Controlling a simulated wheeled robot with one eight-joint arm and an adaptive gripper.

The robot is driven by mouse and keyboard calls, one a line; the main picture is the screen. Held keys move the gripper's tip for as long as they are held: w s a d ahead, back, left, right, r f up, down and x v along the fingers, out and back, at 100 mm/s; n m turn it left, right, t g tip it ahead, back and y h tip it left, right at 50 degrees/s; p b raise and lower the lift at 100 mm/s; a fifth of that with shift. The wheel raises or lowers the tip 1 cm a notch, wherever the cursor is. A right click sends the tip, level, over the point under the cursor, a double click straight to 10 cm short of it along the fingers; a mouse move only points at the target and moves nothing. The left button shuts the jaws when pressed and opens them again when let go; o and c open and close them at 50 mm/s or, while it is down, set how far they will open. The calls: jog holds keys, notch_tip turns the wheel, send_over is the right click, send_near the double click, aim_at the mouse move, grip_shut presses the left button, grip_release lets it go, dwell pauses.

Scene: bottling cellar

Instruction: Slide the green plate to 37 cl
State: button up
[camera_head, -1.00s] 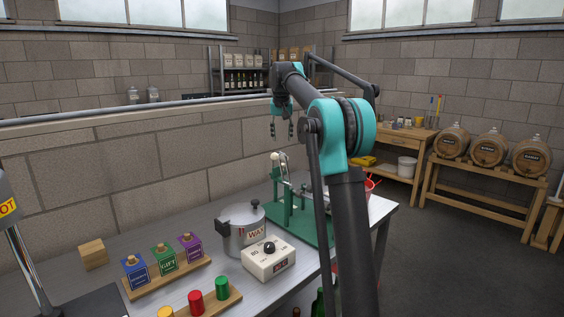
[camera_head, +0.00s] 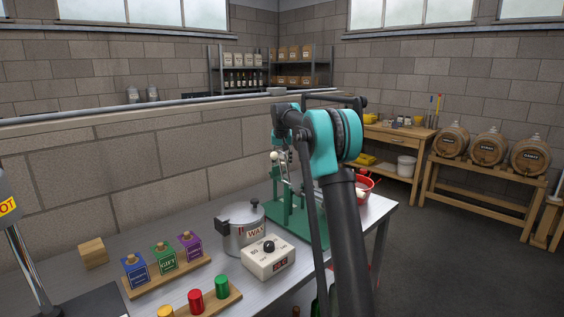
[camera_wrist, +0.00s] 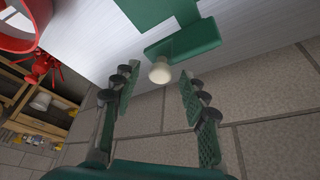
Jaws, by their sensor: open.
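A green stand (camera_head: 283,219) is on the metal table, with a flat base and an upright part. A round white knob (camera_head: 274,156) is near its top. In the wrist view a green plate (camera_wrist: 195,38) has the white knob (camera_wrist: 160,73) at its near edge. My gripper (camera_wrist: 157,84) is open, its fingers to either side of the knob, and no contact shows. In the head view my arm hides part of the stand. I cannot read any 37 cl mark.
A WAX pot (camera_head: 240,235) and a white dial box (camera_head: 268,258) stand left of the stand. Colored blocks (camera_head: 163,258) sit on a wooden board in front. The block wall is close behind the table.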

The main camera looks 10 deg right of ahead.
grip_shut()
dwell(0.3)
jog(key=s+d, duration=0.3)
jog(key=s, duration=0.2)
jog(key=shift+d, duration=0.3)
grip_release()
jog(key=shift+s, duration=0.1)
jog(key=shift+r, duration=0.1)
jog(key=v, duration=1.2)
